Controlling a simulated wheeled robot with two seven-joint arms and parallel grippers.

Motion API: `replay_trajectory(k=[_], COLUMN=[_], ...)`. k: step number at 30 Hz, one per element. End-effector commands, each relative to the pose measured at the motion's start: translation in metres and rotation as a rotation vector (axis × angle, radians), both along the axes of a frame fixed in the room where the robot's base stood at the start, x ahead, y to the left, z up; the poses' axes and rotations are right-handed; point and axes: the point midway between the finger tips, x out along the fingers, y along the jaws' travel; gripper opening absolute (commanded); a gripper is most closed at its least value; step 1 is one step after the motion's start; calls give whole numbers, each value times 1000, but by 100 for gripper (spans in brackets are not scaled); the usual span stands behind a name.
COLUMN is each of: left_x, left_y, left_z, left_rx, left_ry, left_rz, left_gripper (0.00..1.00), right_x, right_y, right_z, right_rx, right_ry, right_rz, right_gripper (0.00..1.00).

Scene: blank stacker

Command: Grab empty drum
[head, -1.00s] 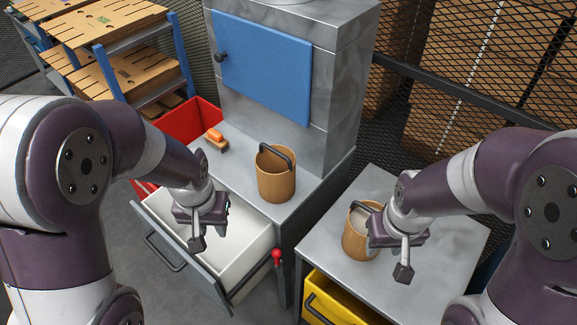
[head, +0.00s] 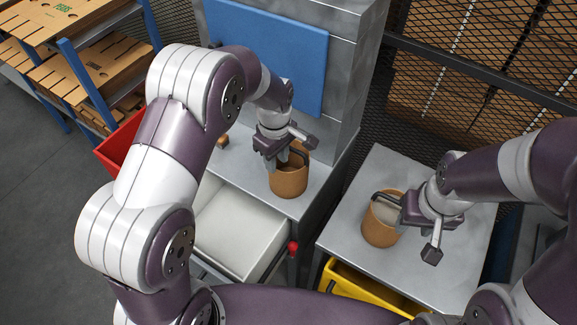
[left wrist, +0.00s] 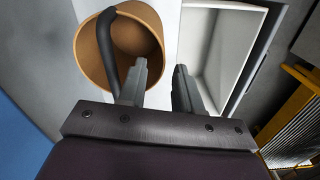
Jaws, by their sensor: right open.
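An empty brown drum (head: 289,182) with a dark handle stands on the grey machine's ledge. In the left wrist view the drum (left wrist: 88,55) is at upper left, and its inside looks bare. My left gripper (head: 283,158) is above and at the drum, open. In the wrist view its fingers (left wrist: 160,68) are apart, one over the drum's mouth beside the handle (left wrist: 106,45), one outside the rim; contact cannot be told. A second brown drum (head: 380,224) with pale contents stands on the right table. My right gripper (head: 418,220) is open beside its handle; its fingers are partly hidden.
The grey machine with a blue door (head: 268,55) rises behind the ledge. An open white drawer (head: 235,232) is below it, with a red knob (head: 293,248) beside. A yellow drawer (head: 370,288) is under the right table (head: 440,262). A red bin (head: 120,147) stands left.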

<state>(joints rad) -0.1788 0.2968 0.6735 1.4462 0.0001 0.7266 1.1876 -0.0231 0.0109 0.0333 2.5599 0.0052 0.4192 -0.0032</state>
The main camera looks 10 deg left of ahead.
Motion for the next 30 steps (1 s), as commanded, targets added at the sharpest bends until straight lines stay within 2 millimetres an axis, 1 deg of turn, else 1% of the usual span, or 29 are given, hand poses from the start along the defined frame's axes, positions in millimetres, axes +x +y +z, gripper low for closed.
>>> replay_trajectory(k=[2, 6, 9, 12, 17, 18, 20, 30], left_x=[-1, -2, -1, -1, 0, -1, -1, 0], left_y=[0, 2, 1, 1, 1, 1, 1, 1], left_z=[-7, -33, -49, -55, -55, -55, -55, -55], left_rx=[1, 1, 1, 0, 0, 0, 0, 0], left_ry=[3, 3, 1, -2, -2, -2, -2, -2], left_rz=[0, -1, -1, -1, -1, -1, -1, -1], left_gripper=[34, 34, 34, 34, 34, 20, 1, 0], right_x=[0, 0, 0, 0, 0, 0, 0, 0], right_y=[0, 0, 0, 0, 0, 0, 0, 0], right_z=[6, 19, 19, 19, 18, 18, 18, 18], right_rx=[0, 0, 0, 0, 0, 0, 0, 0], right_ry=[0, 0, 0, 0, 0, 0, 0, 0], right_rz=[0, 0, 0, 0, 0, 0, 0, 0], right_gripper=[43, 43, 43, 43, 43, 43, 43, 43])
